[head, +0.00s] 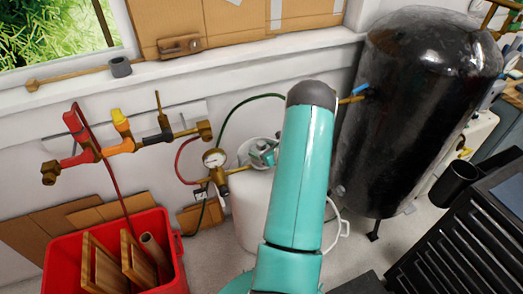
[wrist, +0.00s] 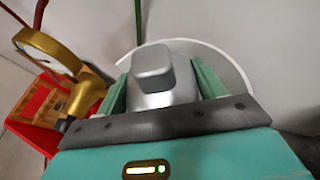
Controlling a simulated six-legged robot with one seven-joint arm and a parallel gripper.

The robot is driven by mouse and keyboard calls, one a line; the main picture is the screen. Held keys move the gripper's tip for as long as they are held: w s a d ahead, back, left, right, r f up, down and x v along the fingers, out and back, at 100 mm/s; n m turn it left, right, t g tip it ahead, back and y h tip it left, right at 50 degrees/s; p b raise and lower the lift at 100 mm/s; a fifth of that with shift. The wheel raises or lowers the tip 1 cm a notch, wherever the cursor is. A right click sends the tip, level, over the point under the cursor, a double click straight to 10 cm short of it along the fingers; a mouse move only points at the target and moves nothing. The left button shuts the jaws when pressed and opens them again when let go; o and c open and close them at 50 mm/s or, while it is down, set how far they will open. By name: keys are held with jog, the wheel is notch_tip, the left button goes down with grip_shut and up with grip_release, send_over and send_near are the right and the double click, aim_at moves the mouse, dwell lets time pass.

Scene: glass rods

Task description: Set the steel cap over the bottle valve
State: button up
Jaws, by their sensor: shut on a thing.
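The steel cap (wrist: 165,72) is a silver piece with a squarish raised top, held between the teal fingers of my gripper (wrist: 160,85). In the head view my gripper (head: 263,152) is over the top of the white bottle (head: 250,207), partly hidden by my arm. The bottle's pale round top shows behind the cap in the wrist view (wrist: 237,70). The bottle valve itself is hidden beneath the cap and gripper. I cannot tell whether the cap touches it.
A brass gauge (head: 215,158) is close to the left of my gripper; it also shows in the wrist view (wrist: 45,48). A large black tank (head: 410,110) stands at right. A red bin (head: 172,255) is at lower left. Hoses run along the wall.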

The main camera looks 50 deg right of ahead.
jog(key=o, duration=1.1)
jog(key=shift+f, duration=0.1)
